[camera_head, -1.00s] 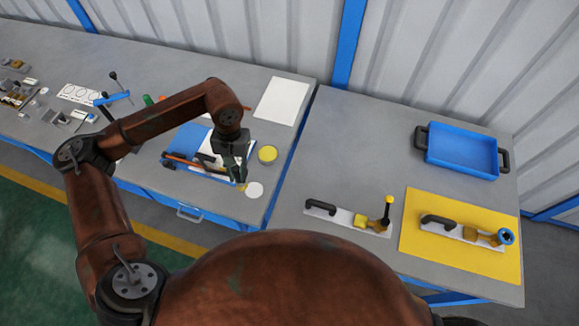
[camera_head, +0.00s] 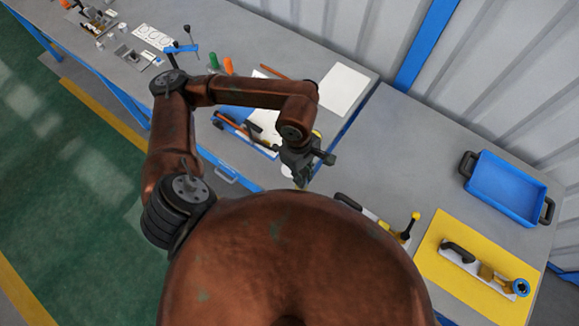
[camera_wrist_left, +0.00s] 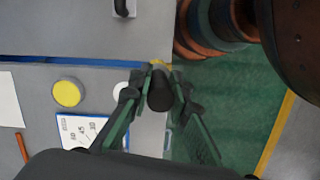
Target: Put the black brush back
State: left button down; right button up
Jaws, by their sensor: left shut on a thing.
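My left gripper (camera_head: 300,178) hangs over the front edge of the left bench, close to the white disc (camera_head: 286,170). In the wrist view its fingers (camera_wrist_left: 160,104) are shut on a dark round-ended thing, which I take to be the black brush (camera_wrist_left: 160,92). A small yellow patch shows at its far end. In the head view a dark stub sticks out to the right of the gripper. The white disc, partly covered by a finger, also shows in the wrist view (camera_wrist_left: 121,91). My right gripper is in neither view.
A yellow disc (camera_wrist_left: 67,92) and a printed card (camera_wrist_left: 78,130) lie beside the white disc. The right bench holds a blue tray (camera_head: 507,188) and a yellow mat (camera_head: 455,286) with a handled part (camera_head: 480,268).

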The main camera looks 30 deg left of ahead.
pick_arm(q)
jog(key=shift+s+d+r+n, duration=0.2)
jog(key=shift+s+n, duration=0.15)
jog(key=shift+n, duration=0.05)
jog(key=shift+s+d+r+n, duration=0.15)
jog(key=shift+s+n, duration=0.2)
jog(key=shift+n, duration=0.35)
jog(key=w+a+f+p, duration=0.1)
jog(key=w+a+f, duration=0.2)
jog(key=f, duration=0.1)
jog(key=w+a+f+p, duration=0.2)
jog(key=w+a+f, duration=0.1)
jog(key=f, duration=0.1)
jog(key=w+a+f+p, duration=0.1)
jog(key=w+a+f, duration=0.2)
jog(key=a+f, duration=0.1)
jog(key=shift+w+f+p, duration=0.3)
jog(key=shift+w+f, duration=0.05)
jog(key=shift+f, duration=0.2)
jog(key=shift+d, duration=0.1)
